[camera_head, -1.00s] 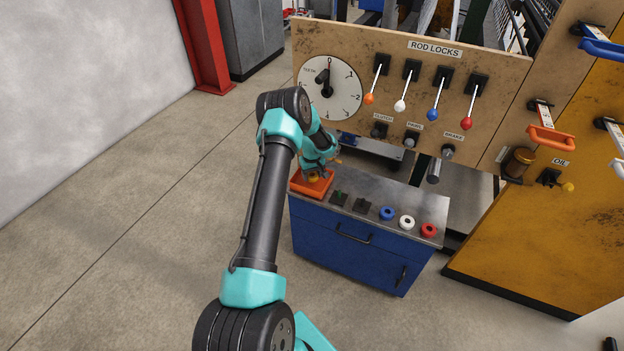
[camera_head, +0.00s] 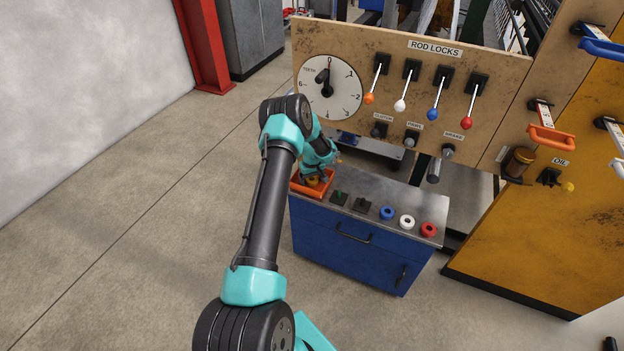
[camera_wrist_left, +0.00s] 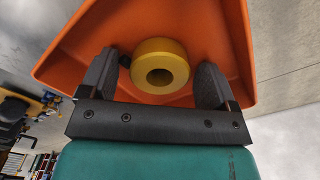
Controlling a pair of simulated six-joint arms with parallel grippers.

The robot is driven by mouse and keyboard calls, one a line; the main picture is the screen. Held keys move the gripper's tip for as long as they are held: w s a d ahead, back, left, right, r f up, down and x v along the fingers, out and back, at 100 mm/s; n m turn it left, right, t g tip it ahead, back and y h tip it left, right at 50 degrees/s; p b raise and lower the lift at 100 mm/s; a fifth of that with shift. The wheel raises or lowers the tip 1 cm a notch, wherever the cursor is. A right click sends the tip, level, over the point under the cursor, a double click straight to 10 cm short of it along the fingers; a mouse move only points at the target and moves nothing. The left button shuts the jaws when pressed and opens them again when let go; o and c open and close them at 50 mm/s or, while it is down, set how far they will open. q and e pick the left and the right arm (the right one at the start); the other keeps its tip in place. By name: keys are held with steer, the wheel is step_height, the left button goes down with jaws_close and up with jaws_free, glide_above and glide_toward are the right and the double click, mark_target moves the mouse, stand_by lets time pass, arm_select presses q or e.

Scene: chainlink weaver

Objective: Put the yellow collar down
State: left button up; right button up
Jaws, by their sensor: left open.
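The yellow collar (camera_wrist_left: 174,57) is a short ring with a dark hole, seen in the left wrist view against the floor of the orange tray (camera_wrist_left: 218,25). My left gripper (camera_wrist_left: 160,75) is open, with one finger on each side of the collar and a gap visible on both sides. In the head view the left gripper (camera_head: 316,176) is down at the orange tray (camera_head: 303,189), and a small part of the yellow collar (camera_head: 312,182) shows under it. The arm hides much of the tray. My right gripper is not in view.
The tray stands at the left end of a metal-topped blue cabinet (camera_head: 340,235). Blue (camera_head: 387,213), white (camera_head: 407,222) and red (camera_head: 428,230) collars stand to its right. A board with a dial (camera_head: 345,100) and rod-lock levers rises behind.

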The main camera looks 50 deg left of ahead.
arm_select(q)
step_height(320, 180, up, 12)
steer(key=shift+r, duration=0.15)
stand_by(0.6)
stand_by(0.5)
steer(key=d+f+m, duration=0.1)
steer(key=d+f, duration=0.1)
steer(key=d, duration=0.3)
steer(key=d+f+m+h, duration=0.1)
steer(key=d+f, duration=0.1)
steer(key=d, duration=0.2)
steer(key=d+f+m, duration=0.1)
steer(key=d, duration=0.4)
steer(key=shift+s+d+f+t+h, duration=0.3)
steer(key=shift+f, duration=0.1)
steer(key=s+d+f+m+h, duration=0.1)
steer(key=s+d+m, duration=0.15)
steer(key=d, duration=0.45)
steer(key=s+d+f+m, duration=0.1)
steer(key=s+d, duration=0.3)
steer(key=d, duration=0.2)
steer(key=s+d+f+m+h, duration=0.1)
steer(key=s+d+f+m, duration=0.15)
steer(key=d, duration=0.45)
steer(key=s+d+r+m, duration=0.2)
steer(key=s+d, duration=0.6)
steer(key=s, duration=0.4)
steer(key=shift+r+m, duration=0.15)
steer(key=shift+m, duration=0.15)
